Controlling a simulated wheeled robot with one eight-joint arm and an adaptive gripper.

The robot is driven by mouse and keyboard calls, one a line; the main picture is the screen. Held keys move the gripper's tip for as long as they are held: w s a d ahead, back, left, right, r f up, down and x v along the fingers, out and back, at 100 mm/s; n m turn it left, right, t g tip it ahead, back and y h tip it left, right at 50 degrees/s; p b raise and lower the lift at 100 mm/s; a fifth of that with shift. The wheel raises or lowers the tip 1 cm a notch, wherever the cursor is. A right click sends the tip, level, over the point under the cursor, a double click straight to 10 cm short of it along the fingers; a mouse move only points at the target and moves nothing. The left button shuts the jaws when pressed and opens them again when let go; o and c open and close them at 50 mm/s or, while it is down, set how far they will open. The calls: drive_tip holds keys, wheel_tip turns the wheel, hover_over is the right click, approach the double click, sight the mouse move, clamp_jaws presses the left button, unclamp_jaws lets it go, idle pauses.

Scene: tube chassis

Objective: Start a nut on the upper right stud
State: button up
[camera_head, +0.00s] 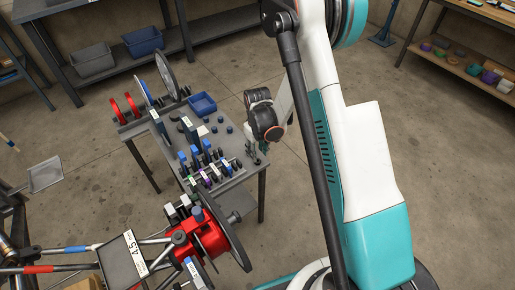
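My gripper (256,153) seems to hang below the dark wrist at the right end of the small grey table. Its fingers are too small and dark to show whether they are open or shut, or whether they hold anything. A red hub assembly (186,238) with a large grey disc (226,238) sits on the tube chassis (70,250) at the lower left, apart from my gripper. I cannot make out the upper right stud or any nut with certainty.
The grey table (212,143) holds a blue bin (202,104), small dark pieces and a rack of coloured parts (212,170). Workbenches line the back. The concrete floor (100,190) is partly clear.

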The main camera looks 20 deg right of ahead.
sight(258, 158)
drive_tip(key=shift+f+b, duration=0.75)
drive_tip(key=shift+f, duration=1.85)
clamp_jaws()
